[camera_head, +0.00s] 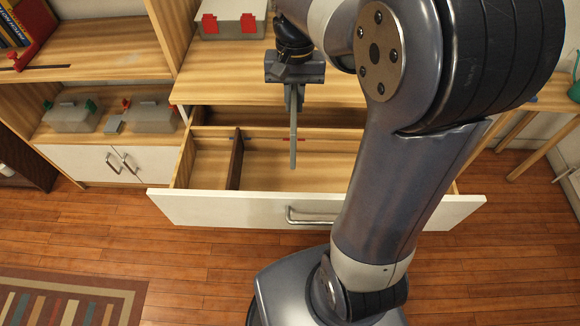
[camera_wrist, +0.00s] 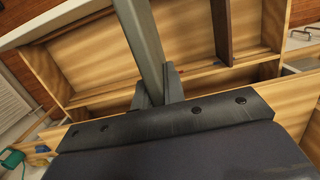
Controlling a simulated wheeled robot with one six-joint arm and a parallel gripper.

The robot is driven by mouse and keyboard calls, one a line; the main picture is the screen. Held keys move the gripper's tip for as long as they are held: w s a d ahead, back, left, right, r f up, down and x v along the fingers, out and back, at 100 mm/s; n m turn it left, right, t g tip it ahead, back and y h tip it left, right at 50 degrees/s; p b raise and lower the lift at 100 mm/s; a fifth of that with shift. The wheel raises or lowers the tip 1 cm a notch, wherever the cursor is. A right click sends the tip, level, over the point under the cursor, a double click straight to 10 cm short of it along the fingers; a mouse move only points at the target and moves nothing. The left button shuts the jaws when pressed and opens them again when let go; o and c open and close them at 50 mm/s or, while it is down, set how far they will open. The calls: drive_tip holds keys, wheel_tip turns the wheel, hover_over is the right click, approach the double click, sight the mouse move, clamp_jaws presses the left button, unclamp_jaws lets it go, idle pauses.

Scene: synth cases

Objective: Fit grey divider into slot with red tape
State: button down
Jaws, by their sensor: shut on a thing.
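My gripper (camera_head: 294,86) is shut on the grey divider (camera_head: 293,135), a thin flat strip that hangs down over the open drawer (camera_head: 215,209). In the wrist view the divider (camera_wrist: 145,40) extends away from between my fingers (camera_wrist: 158,88), over the drawer's wooden interior. Small red marks, seemingly the red tape (camera_head: 300,139), show on the drawer's inner rail close behind the divider. The divider partly covers this area. I cannot tell whether its lower end touches the drawer. The slot itself is not clear in either view.
A dark brown divider (camera_head: 236,160) stands across the left part of the drawer; it also shows in the wrist view (camera_wrist: 222,30). Grey boxes with red clips (camera_head: 230,18) and others with green and red clips (camera_head: 72,114) sit on the shelves.

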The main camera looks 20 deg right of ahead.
wheel_tip(320, 180, down, 26)
drive_tip(key=b, duration=0.3)
drive_tip(key=shift+s+f, duration=0.1)
drive_tip(key=shift+f, duration=0.15)
drive_tip(key=shift+f+b, duration=0.15)
drive_tip(key=shift+b, duration=0.15)
drive_tip(key=c, duration=1.5)
unclamp_jaws()
drive_tip(key=r, duration=0.4)
drive_tip(key=w+r+p, duration=0.1)
drive_tip(key=r, duration=0.7)
drive_tip(key=shift+w+d+r+p, duration=0.1)
drive_tip(key=shift+w+d+p, duration=0.1)
drive_tip(key=shift+p, duration=0.2)
